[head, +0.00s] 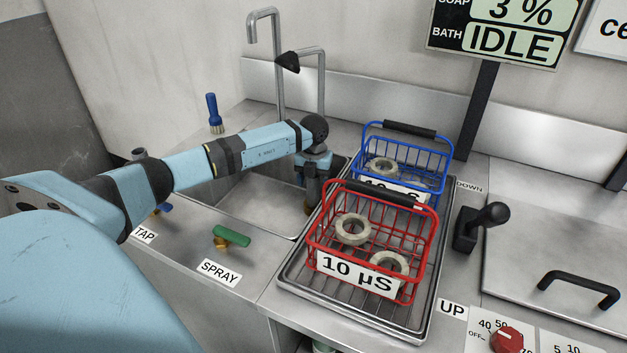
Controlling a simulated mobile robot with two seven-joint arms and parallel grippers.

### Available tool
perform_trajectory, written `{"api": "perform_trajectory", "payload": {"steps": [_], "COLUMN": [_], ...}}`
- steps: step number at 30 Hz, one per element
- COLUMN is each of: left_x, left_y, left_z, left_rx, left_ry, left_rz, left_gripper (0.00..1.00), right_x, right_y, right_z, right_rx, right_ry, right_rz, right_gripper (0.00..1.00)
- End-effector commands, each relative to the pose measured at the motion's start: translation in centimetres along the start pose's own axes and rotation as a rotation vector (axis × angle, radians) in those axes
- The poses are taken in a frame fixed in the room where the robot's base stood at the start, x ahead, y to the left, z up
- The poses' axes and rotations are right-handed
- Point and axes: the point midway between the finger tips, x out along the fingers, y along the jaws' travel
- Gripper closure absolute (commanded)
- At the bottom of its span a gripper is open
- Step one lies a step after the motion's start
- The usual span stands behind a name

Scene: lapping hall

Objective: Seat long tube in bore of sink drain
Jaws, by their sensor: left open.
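The steel sink basin (262,203) is sunk in the counter left of centre, partly covered by my left arm. My left gripper (310,196) points down at the right side of the basin, beside the rack. It is open, and its fingertips are small and partly hidden. A small brownish piece shows at the fingertips; I cannot tell whether it is a finger pad or part of a tube. I cannot make out the long tube or the drain bore. My right gripper is not in view.
A red basket (318,236) and a blue basket (448,160), both holding grey rings, stand on a wire rack tray (345,312) right of the sink. Two bent pipes (280,75) rise behind it. A green-handled valve (232,236) is in front; a black lever (480,225) is right.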

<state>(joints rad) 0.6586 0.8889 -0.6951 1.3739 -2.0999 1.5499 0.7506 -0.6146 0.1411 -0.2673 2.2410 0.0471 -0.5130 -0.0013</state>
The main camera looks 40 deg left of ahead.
Motion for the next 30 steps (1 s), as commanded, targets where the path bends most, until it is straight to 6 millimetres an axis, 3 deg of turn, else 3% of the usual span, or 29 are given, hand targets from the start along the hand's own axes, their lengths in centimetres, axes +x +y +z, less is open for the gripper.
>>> {"api": "perform_trajectory", "payload": {"steps": [18, 30], "left_x": [-11.0, -12.2], "left_y": [0.0, 0.0], "left_z": [0.0, 0.0], "left_rx": [0.0, 0.0], "left_ry": [-0.002, 0.0], "left_rz": [-0.001, 0.0], "left_gripper": [0.35, 0.35], "right_x": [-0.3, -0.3], "right_y": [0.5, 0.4], "right_z": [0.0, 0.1], "right_rx": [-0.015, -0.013], "right_ry": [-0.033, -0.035], "right_rz": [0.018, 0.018], "right_gripper": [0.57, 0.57]}}
